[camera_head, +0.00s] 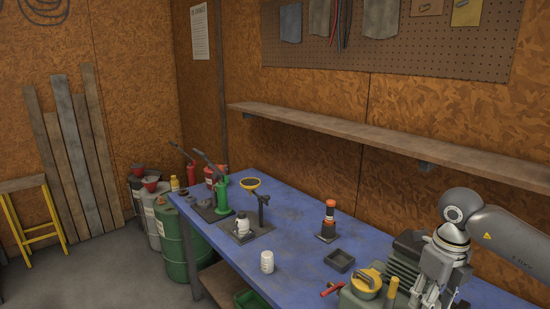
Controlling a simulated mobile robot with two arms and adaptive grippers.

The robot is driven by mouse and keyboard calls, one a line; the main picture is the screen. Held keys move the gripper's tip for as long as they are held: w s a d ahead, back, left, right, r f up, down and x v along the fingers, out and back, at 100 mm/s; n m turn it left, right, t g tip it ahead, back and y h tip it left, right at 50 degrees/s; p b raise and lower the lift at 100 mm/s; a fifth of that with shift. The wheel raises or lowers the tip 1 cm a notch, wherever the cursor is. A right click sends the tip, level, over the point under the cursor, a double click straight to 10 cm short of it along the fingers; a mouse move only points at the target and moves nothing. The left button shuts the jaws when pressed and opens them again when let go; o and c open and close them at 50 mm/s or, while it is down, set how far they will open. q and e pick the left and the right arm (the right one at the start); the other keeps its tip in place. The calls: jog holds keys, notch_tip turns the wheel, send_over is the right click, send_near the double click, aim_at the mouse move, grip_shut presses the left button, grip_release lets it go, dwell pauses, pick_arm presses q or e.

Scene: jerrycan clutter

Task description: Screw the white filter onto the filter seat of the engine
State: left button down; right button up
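A small white cylinder that looks like the filter (267,262) stands upright on the blue workbench, left of the machinery and apart from any gripper. A grey-green body with a round yellow top (368,283), apparently part of the engine, sits at the lower right. Dark ribbed machinery (402,262) stands just behind it. I cannot make out the filter seat. My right gripper (430,296) comes in from the right and points down beside the yellow-topped body. Its fingertips are small and near the bottom edge, so its opening is unclear. My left gripper is out of view.
On the blue workbench (285,228) stand a green lever tool (222,198), a small white container (242,226), an orange-and-black post (328,220) and a dark square tray (339,261). A red-handled item (331,289) lies near the front edge. A wooden shelf (350,135) runs above.

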jog(key=m, duration=0.4)
jog(key=shift+m, duration=0.4)
jog(key=m, duration=0.4)
jog(key=shift+m+p, duration=0.3)
jog(key=shift+m, duration=0.1)
jog(key=o, duration=0.7)
